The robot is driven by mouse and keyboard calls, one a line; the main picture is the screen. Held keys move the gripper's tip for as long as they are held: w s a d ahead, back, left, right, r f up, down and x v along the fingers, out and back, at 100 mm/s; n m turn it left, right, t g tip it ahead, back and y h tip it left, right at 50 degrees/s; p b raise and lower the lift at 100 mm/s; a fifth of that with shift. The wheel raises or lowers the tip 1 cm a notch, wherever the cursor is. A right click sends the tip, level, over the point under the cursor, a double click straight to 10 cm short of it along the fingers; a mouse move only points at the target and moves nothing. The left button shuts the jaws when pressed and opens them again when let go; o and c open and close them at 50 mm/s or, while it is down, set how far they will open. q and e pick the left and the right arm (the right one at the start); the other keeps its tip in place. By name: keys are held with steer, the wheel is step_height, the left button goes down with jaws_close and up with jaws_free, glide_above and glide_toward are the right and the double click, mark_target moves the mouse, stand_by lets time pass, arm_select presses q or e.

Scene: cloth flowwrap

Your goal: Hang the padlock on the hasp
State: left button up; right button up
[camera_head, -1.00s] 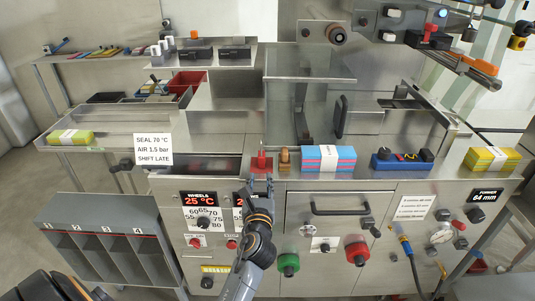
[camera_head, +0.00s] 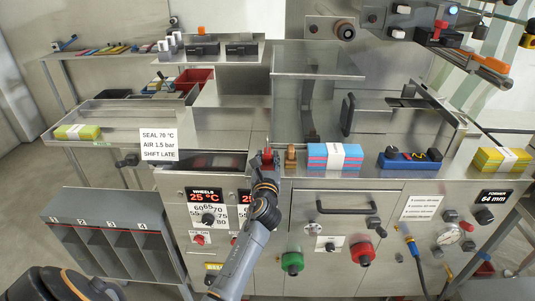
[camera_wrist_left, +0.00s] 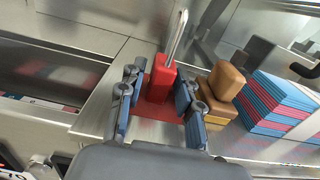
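A red padlock (camera_wrist_left: 162,76) with a bright metal shackle stands upright on a red base (camera_wrist_left: 156,112) on the steel ledge. In the head view the padlock (camera_head: 267,152) shows just beyond my left gripper (camera_head: 265,164). In the left wrist view my left gripper (camera_wrist_left: 158,104) is open. Its fingers stand on both sides of the padlock, with gaps visible beside the red body. I cannot make out the hasp for certain in these views. My right gripper is not in view.
A brown block stack (camera_head: 290,157) stands close to the right of the padlock, then a pink-and-blue stack (camera_head: 325,159) and a blue tray (camera_head: 398,162). A sign (camera_head: 158,144) stands to the left. Knobs and a drawer handle (camera_head: 345,208) project from the front below.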

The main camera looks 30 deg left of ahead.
arm_select(q)
jaws_close()
steer(key=shift+r+p, duration=0.95)
steer(key=shift+p, duration=0.15)
stand_by(0.6)
steer(key=shift+p+v, duration=0.95)
steer(key=shift+v, duration=2.4)
steer(key=shift+s+d, duration=0.1)
steer(key=shift+s, duration=0.05)
